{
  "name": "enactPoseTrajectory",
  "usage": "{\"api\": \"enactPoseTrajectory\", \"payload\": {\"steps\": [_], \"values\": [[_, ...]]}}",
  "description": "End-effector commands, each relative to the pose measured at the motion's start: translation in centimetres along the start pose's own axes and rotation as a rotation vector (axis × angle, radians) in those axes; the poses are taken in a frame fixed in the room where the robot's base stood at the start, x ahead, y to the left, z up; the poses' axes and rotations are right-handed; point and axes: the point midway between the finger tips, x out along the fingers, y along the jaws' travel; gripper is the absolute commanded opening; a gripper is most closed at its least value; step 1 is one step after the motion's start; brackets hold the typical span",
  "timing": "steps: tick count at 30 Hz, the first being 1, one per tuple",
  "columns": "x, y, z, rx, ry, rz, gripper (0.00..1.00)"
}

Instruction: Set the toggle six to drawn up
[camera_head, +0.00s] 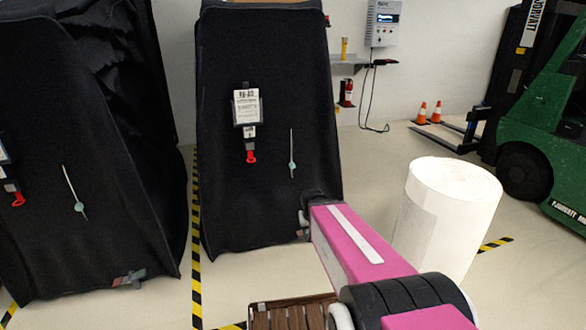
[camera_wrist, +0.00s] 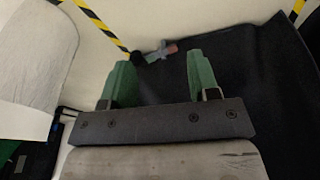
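Two black-covered carts show in the head view: the middle cover (camera_head: 225,195) and the left cover (camera_head: 120,230). A pale toggle (camera_head: 292,165) sits on a thin white cord on the middle cover, and a similar toggle (camera_head: 80,207) sits on the left cover. I cannot read which is number six. In the wrist view, my gripper (camera_wrist: 159,60) has two green fingers spread apart with nothing between their pads. A small grey and reddish fitting (camera_wrist: 162,50) lies past the fingertips at the edge of a black cover (camera_wrist: 250,90).
A tag holder (camera_head: 247,107) with a red clip hangs on the middle cover. A white roll (camera_head: 445,215) stands right of my arm. A green forklift (camera_head: 560,125), cones (camera_head: 436,111) and a wall box (camera_head: 382,22) are behind. Striped tape (camera_head: 196,235) marks the floor between carts.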

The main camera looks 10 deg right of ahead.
Motion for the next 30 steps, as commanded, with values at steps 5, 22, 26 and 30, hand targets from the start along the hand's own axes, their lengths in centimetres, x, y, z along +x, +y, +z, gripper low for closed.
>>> {"api": "enactPoseTrajectory", "payload": {"steps": [5, 22, 26, 30], "values": [[2.9, 1.3, -9.0, 0.036, 0.277, 0.047, 0.55], [3.9, 0.7, -31.7, -0.042, 1.194, -0.106, 0.55], [3.4, 0.0, -33.5, -0.076, 1.304, -0.17, 0.55], [3.1, -0.5, -34.1, -0.096, 1.355, -0.204, 0.55]]}}
